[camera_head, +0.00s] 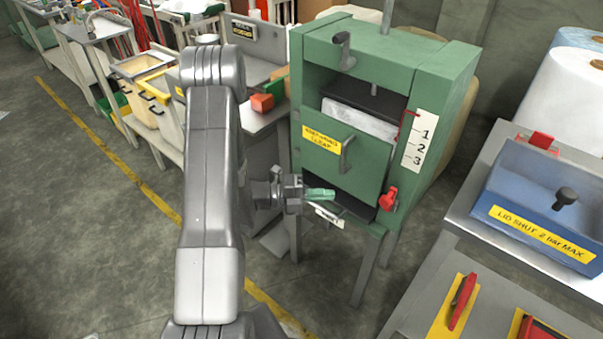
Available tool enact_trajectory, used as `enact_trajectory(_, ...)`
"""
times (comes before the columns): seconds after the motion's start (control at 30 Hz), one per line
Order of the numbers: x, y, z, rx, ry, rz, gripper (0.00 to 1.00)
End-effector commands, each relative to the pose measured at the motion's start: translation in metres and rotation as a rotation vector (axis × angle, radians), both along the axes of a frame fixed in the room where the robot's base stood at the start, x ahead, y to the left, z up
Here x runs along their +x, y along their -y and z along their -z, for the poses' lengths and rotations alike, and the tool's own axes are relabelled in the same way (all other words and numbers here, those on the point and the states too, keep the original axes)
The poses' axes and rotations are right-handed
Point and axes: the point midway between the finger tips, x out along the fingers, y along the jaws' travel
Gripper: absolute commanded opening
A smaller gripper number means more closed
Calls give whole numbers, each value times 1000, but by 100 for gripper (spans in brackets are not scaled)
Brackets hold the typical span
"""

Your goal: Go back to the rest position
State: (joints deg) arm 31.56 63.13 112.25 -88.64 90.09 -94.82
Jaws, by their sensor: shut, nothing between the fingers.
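My arm rises in the left half of the head view and bends down to my gripper (320,195). The gripper points right, with its green fingertips together and nothing seen between them. In the picture it overlaps the lower front of a green cabinet (303,60), just below the cabinet's front panel (345,165). I cannot tell whether the fingertips touch the cabinet.
The cabinet carries a red knob (388,198) and a numbered scale (419,141). At right, a bench holds a blue lidded box (535,200) and red handles (462,300). Bins (150,85) and a grey table stand behind my arm. The floor at left is clear.

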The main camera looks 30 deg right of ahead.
Motion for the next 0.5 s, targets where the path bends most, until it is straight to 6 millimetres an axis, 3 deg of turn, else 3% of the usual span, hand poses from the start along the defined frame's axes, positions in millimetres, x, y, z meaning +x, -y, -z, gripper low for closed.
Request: enact_trajectory(0.5, -5, 7, 0, 0, 0, 3, 0)
